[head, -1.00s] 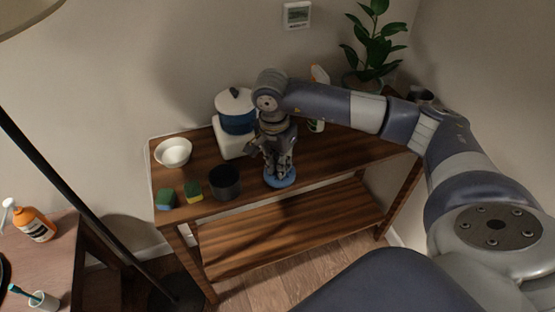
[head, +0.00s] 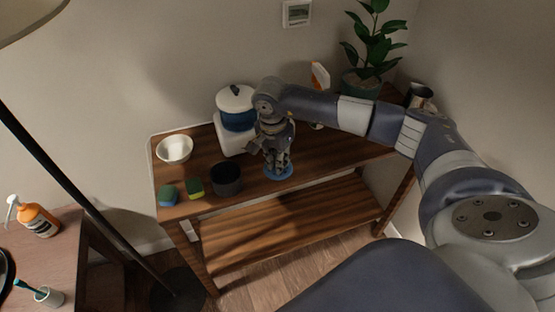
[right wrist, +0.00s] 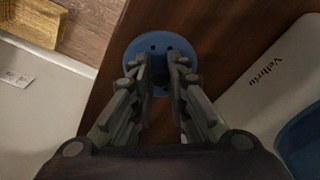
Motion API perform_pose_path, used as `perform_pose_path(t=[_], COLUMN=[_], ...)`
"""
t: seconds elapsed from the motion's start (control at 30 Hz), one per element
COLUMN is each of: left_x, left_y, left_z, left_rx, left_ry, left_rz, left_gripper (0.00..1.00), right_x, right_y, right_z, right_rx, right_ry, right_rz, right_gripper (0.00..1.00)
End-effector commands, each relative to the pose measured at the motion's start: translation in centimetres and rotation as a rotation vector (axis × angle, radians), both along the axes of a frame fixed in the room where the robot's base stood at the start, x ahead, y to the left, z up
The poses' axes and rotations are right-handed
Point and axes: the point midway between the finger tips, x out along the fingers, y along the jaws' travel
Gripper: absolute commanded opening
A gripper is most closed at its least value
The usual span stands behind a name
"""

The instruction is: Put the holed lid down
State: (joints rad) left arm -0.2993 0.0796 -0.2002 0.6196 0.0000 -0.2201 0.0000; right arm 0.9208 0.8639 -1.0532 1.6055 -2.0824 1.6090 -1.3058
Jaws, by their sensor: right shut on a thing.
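The holed lid is a round blue disc (head: 279,173) with small dark holes, low over the front part of the wooden table's top (head: 325,150). It also shows in the right wrist view (right wrist: 160,40). My right gripper (head: 276,160) points down from above, shut on the lid at its middle. Its fingers (right wrist: 160,68) hide the part they grip. The lid looks about level; I cannot tell whether it touches the wood. My left gripper is not in view.
Left of the lid stand a dark cup (head: 226,179), two sponges (head: 195,188) and a white bowl (head: 174,149). Behind are a white-lidded blue pot (head: 237,108) on a white box, a spray bottle (head: 320,76) and a plant (head: 371,50). The tabletop right of the lid looks clear.

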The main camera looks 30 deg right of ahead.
Motion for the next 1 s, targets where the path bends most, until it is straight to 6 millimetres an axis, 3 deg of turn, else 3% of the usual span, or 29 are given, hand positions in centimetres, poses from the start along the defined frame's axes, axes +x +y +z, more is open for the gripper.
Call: perform_pose_path(t=[0.03,0.1,0.57,1.0], left_x=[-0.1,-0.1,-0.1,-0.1], left_y=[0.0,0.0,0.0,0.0], left_z=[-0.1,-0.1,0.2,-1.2], left_rx=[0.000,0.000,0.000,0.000], left_ry=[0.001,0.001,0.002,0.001], left_rz=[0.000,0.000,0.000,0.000], left_gripper=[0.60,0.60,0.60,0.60], right_x=[0.0,0.0,0.0,-0.2], right_y=[0.0,0.0,0.0,1.0], right_z=[-0.1,-0.1,0.6,9.3], right_rx=[0.000,0.000,0.000,0.001], right_ry=[0.000,0.000,-0.001,-0.005], right_rz=[0.000,0.000,0.000,0.000], right_gripper=[0.22,0.35,0.35,0.35])
